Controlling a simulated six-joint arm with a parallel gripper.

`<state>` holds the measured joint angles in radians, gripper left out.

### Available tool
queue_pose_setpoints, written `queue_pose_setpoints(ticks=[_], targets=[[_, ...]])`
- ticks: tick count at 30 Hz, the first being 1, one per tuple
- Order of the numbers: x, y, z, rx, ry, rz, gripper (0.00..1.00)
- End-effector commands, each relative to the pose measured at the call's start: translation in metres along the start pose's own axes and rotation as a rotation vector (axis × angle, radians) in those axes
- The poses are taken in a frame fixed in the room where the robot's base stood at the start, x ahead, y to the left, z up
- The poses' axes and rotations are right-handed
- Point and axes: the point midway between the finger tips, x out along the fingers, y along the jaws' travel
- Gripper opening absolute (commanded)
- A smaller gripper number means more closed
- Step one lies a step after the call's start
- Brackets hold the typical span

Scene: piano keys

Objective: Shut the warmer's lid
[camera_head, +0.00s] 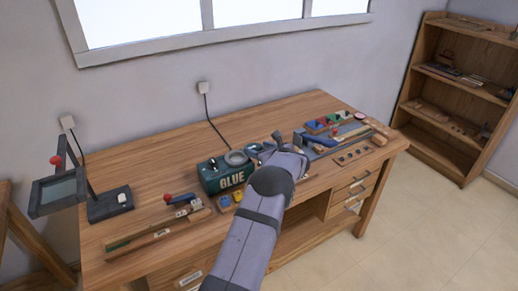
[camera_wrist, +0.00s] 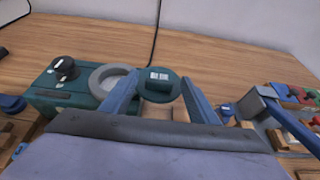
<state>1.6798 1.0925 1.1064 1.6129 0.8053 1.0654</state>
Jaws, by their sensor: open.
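The glue warmer (camera_head: 226,176) is a dark green box with "GLUE" on its front, standing mid-bench. A grey ring around a round opening (camera_wrist: 95,80) shows uncovered on its top in the wrist view, beside a black knob (camera_wrist: 64,66). My gripper (camera_wrist: 160,78) is open, with one finger on each side of the lid. I cannot tell whether the fingers touch it. In the head view my arm hides much of my gripper (camera_head: 274,143).
The wooden bench (camera_head: 140,175) carries a lamp-like stand (camera_head: 108,204) at left and wooden strips (camera_head: 140,237) at front left. A blue-handled tool (camera_head: 318,139) and coloured blocks (camera_head: 322,123) lie to the right. A cord runs behind the warmer. The back of the bench is mostly clear.

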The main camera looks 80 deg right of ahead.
Motion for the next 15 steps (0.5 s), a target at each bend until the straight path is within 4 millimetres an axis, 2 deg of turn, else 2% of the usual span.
queue_pose_setpoints(ticks=[3,4,10,15], targets=[[0.0,0.0001,-0.0001,0.0,0.0,0.0,0.55],[-0.0001,0.0,-0.0001,0.0,0.0,0.0,0.5],[-0.0002,0.0,0.0,0.0,0.0,0.0,0.02],[0.0002,0.0027,-0.0003,0.0,0.0,0.001,0.0]])
